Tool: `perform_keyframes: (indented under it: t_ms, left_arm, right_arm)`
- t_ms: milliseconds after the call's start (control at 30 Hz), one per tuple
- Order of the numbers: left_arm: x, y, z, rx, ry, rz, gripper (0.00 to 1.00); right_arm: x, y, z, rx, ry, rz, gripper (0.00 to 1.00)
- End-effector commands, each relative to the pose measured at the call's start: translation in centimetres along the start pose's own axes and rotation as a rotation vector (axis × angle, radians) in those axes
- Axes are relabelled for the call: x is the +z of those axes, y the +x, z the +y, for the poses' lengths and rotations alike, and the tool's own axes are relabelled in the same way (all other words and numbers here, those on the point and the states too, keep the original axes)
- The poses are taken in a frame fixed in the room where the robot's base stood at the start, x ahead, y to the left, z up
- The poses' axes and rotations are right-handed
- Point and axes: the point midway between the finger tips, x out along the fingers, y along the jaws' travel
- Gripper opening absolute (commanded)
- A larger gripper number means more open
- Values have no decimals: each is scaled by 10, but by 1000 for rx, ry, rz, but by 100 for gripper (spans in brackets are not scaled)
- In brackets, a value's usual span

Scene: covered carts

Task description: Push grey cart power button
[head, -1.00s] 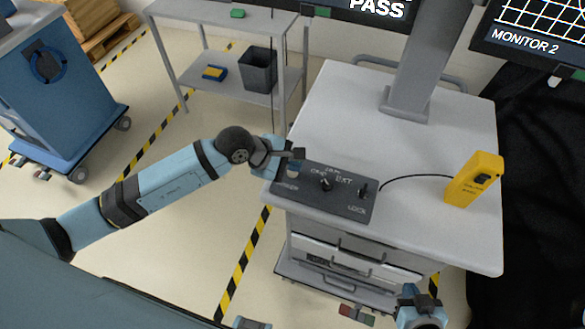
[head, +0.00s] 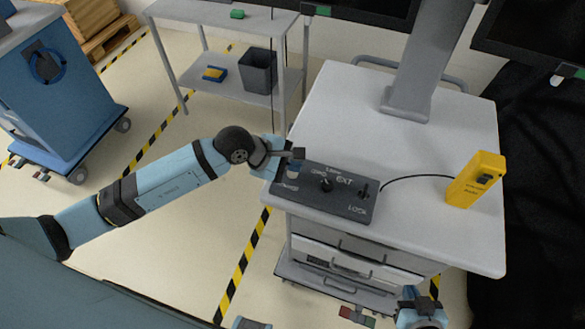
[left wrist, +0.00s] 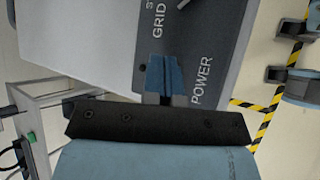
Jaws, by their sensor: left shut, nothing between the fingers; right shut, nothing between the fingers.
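The grey cart (head: 430,170) stands at the centre right with a dark control panel (head: 330,207) on its near left corner. The panel carries a knob (head: 325,185), a lever switch (head: 364,190) and printed labels; it also fills the top of the left wrist view (left wrist: 205,40). My left gripper (head: 295,164) is shut and empty at the panel's left end. In the left wrist view its blue fingertips (left wrist: 164,72) are beside the word POWER. The power button is hidden beneath them; I cannot tell whether they touch it. My right gripper (head: 408,294) is low before the cart's drawers.
A yellow handheld box (head: 475,180) stands on the cart top, cabled to the panel. A monitor post (head: 420,60) rises at the back. A grey shelf (head: 220,15) with a bin (head: 257,72) stands behind left; a blue cart (head: 60,90) is far left.

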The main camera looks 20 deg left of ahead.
Motion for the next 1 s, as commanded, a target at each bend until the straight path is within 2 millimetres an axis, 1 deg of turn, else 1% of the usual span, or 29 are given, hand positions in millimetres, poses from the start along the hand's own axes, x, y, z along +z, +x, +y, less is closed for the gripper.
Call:
perform_keyframes:
  t_ms: [267, 800, 1000]
  left_arm:
    - [2, -3, 2, 1, 1, -1, 0]
    - [29, -39, 29, 2, 2, -1, 0]
    - [31, -42, 31, 1, 0, -1, 0]
  right_arm:
    - [-2, -1, 0, 0, 0, 0, 0]
    - [-21, -14, 0, 0, 0, -4, 0]
    - [-22, -15, 0, 0, 0, -3, 0]
